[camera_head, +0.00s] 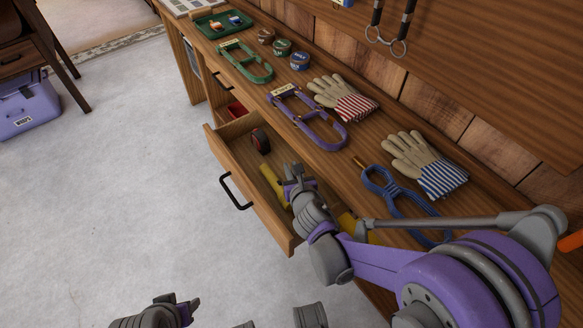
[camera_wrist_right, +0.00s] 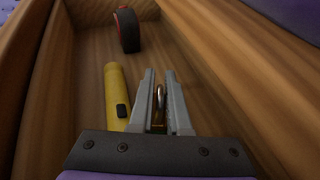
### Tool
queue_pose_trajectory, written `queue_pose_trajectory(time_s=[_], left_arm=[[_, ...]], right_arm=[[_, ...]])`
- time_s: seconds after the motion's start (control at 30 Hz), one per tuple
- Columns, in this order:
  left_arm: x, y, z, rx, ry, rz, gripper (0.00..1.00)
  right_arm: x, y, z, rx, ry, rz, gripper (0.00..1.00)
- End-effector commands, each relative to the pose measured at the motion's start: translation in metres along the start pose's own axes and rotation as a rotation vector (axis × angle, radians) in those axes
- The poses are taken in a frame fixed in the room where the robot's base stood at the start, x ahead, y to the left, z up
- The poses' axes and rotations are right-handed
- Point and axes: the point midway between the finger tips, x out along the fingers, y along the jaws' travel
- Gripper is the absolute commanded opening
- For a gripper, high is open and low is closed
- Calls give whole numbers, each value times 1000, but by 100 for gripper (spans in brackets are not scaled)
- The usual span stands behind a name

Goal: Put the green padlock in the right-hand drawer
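The open drawer (camera_head: 222,152) juts from the bench, with a black handle on its front. My right gripper (camera_head: 293,172) is low in or over it, fingers pointing down. In the right wrist view its fingers (camera_wrist_right: 160,100) are close together, with a small metal loop (camera_wrist_right: 160,94) between them, brass-coloured at its base. It looks like a padlock's shackle. Its body is hidden and no green shows on it. I see no green padlock elsewhere. My left gripper (camera_head: 185,308) is partly in view at the bottom edge, away from the bench; its opening is unclear.
The drawer holds a yellow torch (camera_wrist_right: 115,92) left of the fingers and a black-and-red roll (camera_wrist_right: 127,30) at the far end.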

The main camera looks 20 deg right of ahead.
Motion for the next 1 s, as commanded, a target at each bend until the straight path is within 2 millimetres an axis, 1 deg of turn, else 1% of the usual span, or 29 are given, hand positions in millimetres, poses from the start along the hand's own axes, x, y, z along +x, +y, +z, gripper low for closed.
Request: queue_pose_trajectory(time_s=[0.03,0.1,0.37,0.5,0.57,0.9,1.0], left_arm=[[0,0,0,0,0,0,50],[0,0,0,0,0,0,50],[-1,0,0,0,0,0,50],[-5,0,-1,0,0,0,50],[-7,0,-1,0,1,0,50],[-26,0,-6,0,5,0,50],[-31,0,-7,0,6,0,50]], right_arm=[[0,0,0,0,0,0,27],[0,0,0,0,0,0,39],[0,0,1,0,0,0,39],[-5,0,5,0,0,0,39],[-14,0,4,1,0,1,39],[-87,0,5,-1,-1,1,39],[-103,0,5,0,-1,1,39]])
